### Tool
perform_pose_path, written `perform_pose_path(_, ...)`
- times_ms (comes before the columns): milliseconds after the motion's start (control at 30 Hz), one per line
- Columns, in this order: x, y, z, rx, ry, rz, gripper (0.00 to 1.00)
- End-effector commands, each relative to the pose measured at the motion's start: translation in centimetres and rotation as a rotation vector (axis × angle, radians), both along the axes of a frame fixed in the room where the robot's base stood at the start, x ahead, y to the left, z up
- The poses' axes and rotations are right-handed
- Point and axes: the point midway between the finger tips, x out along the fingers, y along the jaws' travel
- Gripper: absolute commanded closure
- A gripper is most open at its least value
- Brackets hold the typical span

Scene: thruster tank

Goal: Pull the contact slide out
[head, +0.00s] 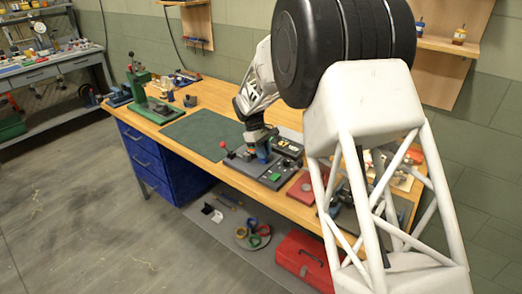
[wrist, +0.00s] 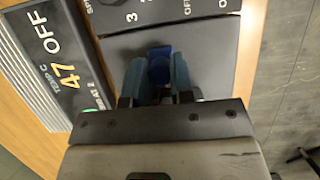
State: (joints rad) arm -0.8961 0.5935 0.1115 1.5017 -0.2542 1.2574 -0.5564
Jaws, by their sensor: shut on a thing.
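My gripper (wrist: 160,85) is shut on a blue knob (wrist: 159,55), with one teal finger on each side of it. The knob stands on a dark grey panel (wrist: 205,60); I take it for the contact slide's handle, but the slide's body is not clear. In the head view my gripper (head: 262,150) points down over the dark device (head: 250,172) on the bench. How far the slide sits in or out is hidden by the gripper.
A display box (wrist: 48,50) reading "47 OFF" stands close on the left in the wrist view. In the head view a red-knobbed lever (head: 224,145), a green button (head: 275,177) and a red box (head: 303,188) are close by. The green mat (head: 205,133) is clear.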

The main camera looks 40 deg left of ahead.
Motion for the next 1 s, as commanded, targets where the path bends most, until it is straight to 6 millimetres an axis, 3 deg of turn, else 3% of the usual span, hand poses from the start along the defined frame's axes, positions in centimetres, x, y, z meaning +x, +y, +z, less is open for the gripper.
perform_pose_path(467,0.00,-1.24,0.06,-0.001,0.001,0.000,1.00)
perform_pose_path(500,0.01,-1.24,0.06,-0.001,0.001,-0.001,0.72)
perform_pose_path(633,0.01,-1.22,0.04,-0.001,0.001,0.000,0.52)
perform_pose_path(1000,0.01,-1.08,0.20,0.000,0.000,0.000,0.52)
